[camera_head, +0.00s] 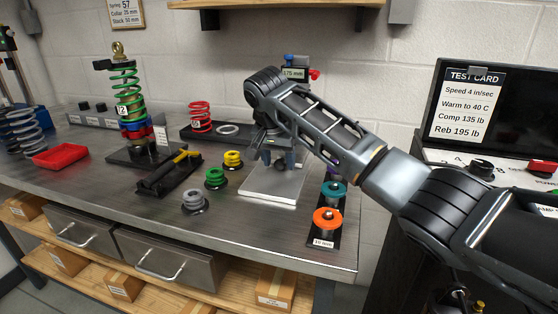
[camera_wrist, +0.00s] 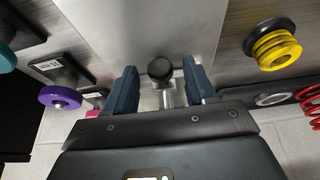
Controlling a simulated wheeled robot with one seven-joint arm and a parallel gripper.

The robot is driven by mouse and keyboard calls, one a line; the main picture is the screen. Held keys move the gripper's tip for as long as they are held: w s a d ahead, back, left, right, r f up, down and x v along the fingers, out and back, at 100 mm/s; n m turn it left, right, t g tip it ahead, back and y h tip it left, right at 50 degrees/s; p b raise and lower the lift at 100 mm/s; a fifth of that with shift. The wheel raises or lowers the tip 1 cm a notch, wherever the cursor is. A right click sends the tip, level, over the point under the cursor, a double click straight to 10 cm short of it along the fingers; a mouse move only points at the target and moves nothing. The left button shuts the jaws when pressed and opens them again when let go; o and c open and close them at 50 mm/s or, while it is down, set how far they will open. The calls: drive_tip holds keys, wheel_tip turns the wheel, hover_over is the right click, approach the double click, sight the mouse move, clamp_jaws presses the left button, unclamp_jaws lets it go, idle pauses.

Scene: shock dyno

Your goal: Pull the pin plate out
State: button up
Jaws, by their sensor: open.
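A pale metal plate (camera_head: 270,190) lies on the bench under my gripper (camera_head: 277,157) in the head view. The plate (camera_wrist: 145,25) fills the top middle of the wrist view. A round black knob (camera_wrist: 160,69) on a short shiny stem (camera_wrist: 166,97) stands by the plate, between the fingertips of my gripper (camera_wrist: 159,78). The fingers are open, one on each side of the knob, with gaps showing. I cannot tell which part is the pin plate, or how the stem joins the plate. My arm hides part of the area behind.
Yellow (camera_head: 233,159), green (camera_head: 215,178) and grey (camera_head: 195,202) ringed pieces stand left of the plate. Teal (camera_head: 333,190) and orange (camera_head: 327,218) discs stand right.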

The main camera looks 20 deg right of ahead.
drive_tip(key=shift+w+f, duration=0.1)
drive_tip(key=shift+f, duration=0.15)
clamp_jaws()
idle(0.4)
